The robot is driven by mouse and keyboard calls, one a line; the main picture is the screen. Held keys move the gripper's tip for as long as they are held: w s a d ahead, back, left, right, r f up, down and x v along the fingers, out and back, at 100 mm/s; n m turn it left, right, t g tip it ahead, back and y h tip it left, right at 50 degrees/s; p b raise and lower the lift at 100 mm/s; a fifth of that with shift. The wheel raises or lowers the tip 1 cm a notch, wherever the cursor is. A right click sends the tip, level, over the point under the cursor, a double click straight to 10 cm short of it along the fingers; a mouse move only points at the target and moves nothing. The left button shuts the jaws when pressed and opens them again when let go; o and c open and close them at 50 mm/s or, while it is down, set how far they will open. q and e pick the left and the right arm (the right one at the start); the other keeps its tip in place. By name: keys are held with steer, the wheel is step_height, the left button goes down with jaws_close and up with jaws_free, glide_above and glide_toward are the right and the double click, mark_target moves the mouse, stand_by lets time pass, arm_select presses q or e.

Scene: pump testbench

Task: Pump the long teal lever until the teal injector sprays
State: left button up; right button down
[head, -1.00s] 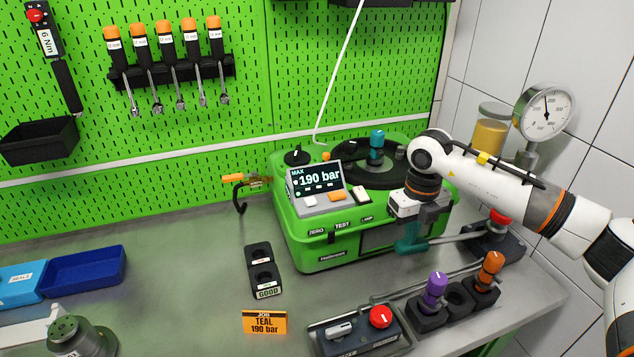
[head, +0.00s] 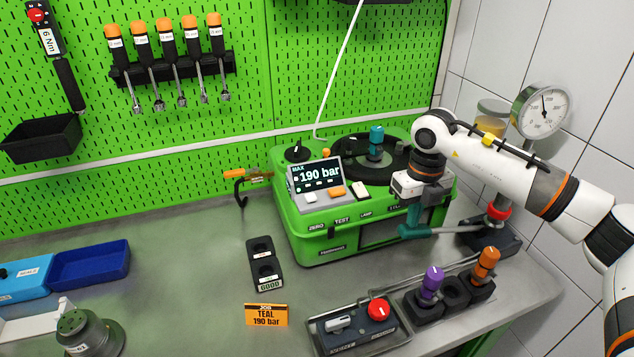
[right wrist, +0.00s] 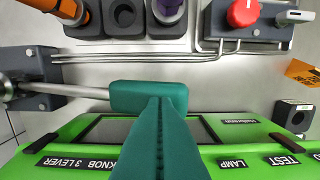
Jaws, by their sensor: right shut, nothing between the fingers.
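The long lever (head: 455,231) has a grey rod and a teal grip, and it runs from the bench stand at the right to the front of the green testbench. In the right wrist view its teal grip (right wrist: 125,96) lies across the picture. My right gripper (head: 412,222) has teal fingers. They are shut with nothing between them, tips over the grip and seemingly touching it (right wrist: 158,102). The teal injector (head: 376,140) stands upright on the dark round plate of the testbench; I see no spray. The display (head: 320,176) reads MAX 190 bar. My left gripper is out of view.
A pressure gauge (head: 542,110) stands behind my right arm. Purple (head: 431,283) and orange (head: 485,263) injectors stand in a rack in front of the lever. An orange TEAL 190 bar card (head: 266,315) is nearby.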

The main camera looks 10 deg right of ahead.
steer(key=shift+r+p, duration=1.65)
steer(key=shift+r, duration=1.15)
steer(key=shift+f, duration=0.15)
